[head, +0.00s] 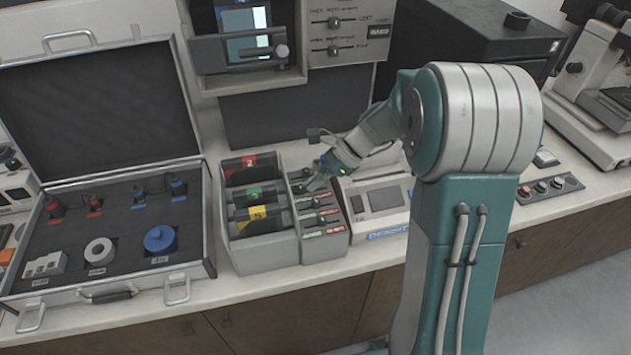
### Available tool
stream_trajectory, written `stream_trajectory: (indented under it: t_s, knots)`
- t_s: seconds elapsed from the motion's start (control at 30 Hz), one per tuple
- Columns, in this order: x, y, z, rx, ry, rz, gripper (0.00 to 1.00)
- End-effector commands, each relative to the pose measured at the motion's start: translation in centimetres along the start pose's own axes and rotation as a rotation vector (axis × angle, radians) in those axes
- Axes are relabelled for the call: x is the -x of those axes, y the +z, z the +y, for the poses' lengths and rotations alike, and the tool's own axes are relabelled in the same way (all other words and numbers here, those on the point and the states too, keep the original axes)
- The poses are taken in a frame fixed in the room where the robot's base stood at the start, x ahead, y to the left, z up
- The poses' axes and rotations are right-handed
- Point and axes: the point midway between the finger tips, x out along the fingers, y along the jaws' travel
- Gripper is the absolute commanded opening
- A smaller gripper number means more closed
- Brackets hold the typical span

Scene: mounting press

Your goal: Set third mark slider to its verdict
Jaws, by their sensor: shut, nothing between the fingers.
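The slider panel (338,240) is a narrow grey strip with several rows of small dark sliders and green and red labels. It stands to the right of the rack of numbered cylinders. My gripper (316,184) is shut and empty, low over the upper part of this panel. It covers part of the upper rows, and I cannot tell whether it touches a slider. Lower rows show green labels on the left and red labels on the right. The slider positions are too small to read, and I cannot tell which one is the third.
The grey rack (252,258) holds dark cylinders with red, green and yellow bands. An open case (193,245) with plugs and rings lies to the left. A grey-white device (385,215) stands right of the panel. A wall unit with a screen (246,38) is behind.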

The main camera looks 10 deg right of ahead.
Motion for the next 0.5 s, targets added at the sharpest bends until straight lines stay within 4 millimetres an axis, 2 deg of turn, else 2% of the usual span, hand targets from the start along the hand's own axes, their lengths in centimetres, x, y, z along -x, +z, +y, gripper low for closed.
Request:
stream_trajectory:
  t_s: [0.17,0.5]
  knots:
    - [2.0,0.0,-0.1,0.001,-0.005,0.0,0.0]
    - [8.9,0.0,-0.1,-0.001,-0.004,0.002,0.0]
